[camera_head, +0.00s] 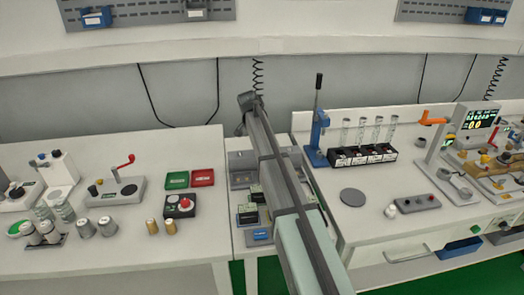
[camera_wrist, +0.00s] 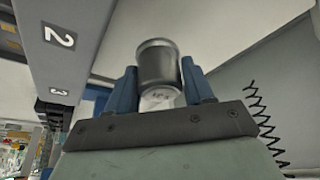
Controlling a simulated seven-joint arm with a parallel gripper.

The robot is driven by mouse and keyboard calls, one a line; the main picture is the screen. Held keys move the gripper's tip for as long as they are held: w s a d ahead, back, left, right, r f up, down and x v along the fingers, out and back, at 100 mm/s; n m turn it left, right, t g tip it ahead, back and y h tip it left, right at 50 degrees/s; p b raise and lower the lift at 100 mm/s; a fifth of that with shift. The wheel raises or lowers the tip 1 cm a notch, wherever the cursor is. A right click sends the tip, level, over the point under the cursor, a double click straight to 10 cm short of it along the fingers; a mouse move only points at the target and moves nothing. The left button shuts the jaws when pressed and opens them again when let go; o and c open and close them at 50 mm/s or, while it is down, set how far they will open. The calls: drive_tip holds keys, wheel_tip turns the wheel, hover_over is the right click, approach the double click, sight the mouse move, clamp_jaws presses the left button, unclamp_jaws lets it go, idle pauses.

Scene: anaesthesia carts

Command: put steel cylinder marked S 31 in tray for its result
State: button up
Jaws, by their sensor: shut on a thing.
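In the wrist view my gripper (camera_wrist: 159,68) has its two blue fingers closed on a steel cylinder (camera_wrist: 157,62), one on each side. The cylinder's near end carries faint marks that I cannot read, so I cannot confirm S 31. In the head view my arm reaches over the middle cart, and my gripper and the held cylinder cannot be made out there. A green tray (camera_head: 177,180) and a red tray (camera_head: 203,177) lie side by side on the left cart, left of my arm. Both look empty.
A device with a red knob (camera_head: 181,204) stands in front of the trays. Brass cylinders (camera_head: 152,227) and other steel cylinders (camera_head: 107,226) stand farther left. Grey units (camera_head: 242,170) sit beneath my arm.

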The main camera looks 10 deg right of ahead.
drive_tip(key=shift+f, duration=2.4)
drive_tip(key=shift+f, duration=0.1)
drive_tip(key=o, duration=1.3)
drive_tip(key=v, duration=1.2)
drive_tip(key=shift+c, duration=0.2)
